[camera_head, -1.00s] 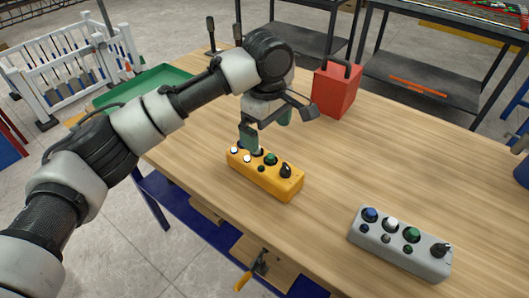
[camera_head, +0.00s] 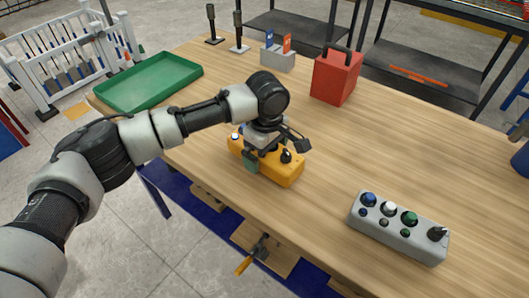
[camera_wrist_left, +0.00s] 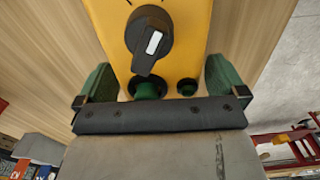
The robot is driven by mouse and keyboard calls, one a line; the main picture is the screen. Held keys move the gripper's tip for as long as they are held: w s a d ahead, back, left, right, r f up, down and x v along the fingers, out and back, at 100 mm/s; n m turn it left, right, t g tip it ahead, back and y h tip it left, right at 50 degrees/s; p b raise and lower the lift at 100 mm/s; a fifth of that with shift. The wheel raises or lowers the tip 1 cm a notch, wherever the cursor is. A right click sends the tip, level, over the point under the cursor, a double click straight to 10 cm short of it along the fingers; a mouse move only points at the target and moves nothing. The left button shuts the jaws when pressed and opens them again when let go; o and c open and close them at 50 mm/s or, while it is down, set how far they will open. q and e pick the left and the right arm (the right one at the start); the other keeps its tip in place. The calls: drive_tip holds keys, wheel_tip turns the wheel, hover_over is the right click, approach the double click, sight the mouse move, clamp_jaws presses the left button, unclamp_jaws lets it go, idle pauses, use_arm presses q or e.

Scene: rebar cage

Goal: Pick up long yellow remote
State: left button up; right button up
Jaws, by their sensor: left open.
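The long yellow remote (camera_head: 281,172) lies on the wooden table near its front edge. In the left wrist view the yellow remote (camera_wrist_left: 185,25) lies between the two green fingers of my open left gripper (camera_wrist_left: 160,80), with a finger on each side. A black knob and green buttons show there. I cannot tell whether the fingers touch it. My right gripper is not in view.
A grey remote (camera_head: 398,228) with coloured buttons lies to the right on the table (camera_head: 350,150). A red box with a handle (camera_head: 336,78), a grey holder (camera_head: 278,57) and a green tray (camera_head: 150,82) stand farther back. The table between the remotes is clear.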

use_arm(q)
drive_tip(key=shift+r, duration=0.1)
drive_tip(key=c, duration=1.1)
drive_tip(key=shift+c, duration=0.2)
